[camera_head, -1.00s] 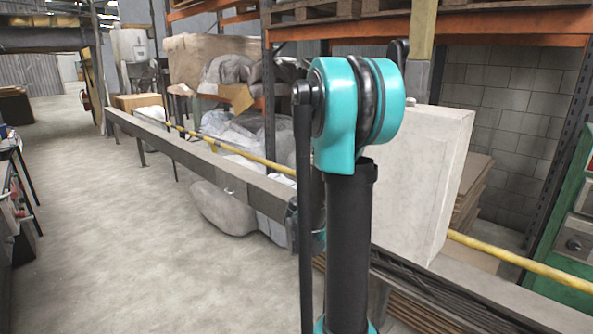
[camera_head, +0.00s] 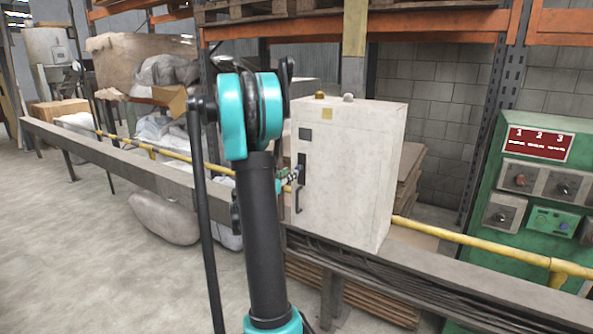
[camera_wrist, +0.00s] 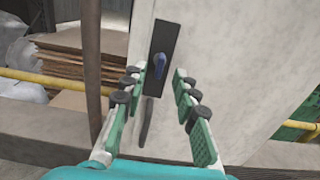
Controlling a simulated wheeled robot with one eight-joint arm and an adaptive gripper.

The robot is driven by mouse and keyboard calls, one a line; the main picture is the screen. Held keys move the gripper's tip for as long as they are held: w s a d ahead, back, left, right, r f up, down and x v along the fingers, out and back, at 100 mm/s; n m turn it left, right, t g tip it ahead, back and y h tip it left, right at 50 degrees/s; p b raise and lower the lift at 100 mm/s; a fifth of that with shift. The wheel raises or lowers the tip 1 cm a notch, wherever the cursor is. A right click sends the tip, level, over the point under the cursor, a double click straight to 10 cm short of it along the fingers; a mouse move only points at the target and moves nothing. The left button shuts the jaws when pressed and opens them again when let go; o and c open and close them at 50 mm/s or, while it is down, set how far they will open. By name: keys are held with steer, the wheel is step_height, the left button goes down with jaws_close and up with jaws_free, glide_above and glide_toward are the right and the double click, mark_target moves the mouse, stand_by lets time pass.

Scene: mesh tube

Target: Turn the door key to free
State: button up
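A white cabinet (camera_head: 350,170) stands on a grey beam, its door facing left in the head view. In the wrist view, a blue key (camera_wrist: 159,64) sits upright in a black lock plate (camera_wrist: 165,37) on the door (camera_wrist: 215,45). A dark door handle (camera_wrist: 146,124) is below it, also seen in the head view (camera_head: 299,197). My gripper (camera_wrist: 161,77) is open, its green padded fingers spread either side of the key in the picture. Nothing shows between them in grip. In the head view, my gripper (camera_head: 289,178) is small, partly hidden by my arm, close to the door.
A yellow pipe (camera_head: 430,231) runs behind the cabinet along the beam (camera_head: 440,285). A green control panel (camera_head: 540,185) with dials stands at right. Wrapped sacks (camera_head: 160,217) and shelving are behind at left. The floor (camera_head: 90,270) at left is clear.

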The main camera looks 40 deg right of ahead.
mark_target(297, 168)
steer(key=x, duration=0.6)
steer(key=shift+d, duration=0.2)
jaws_close()
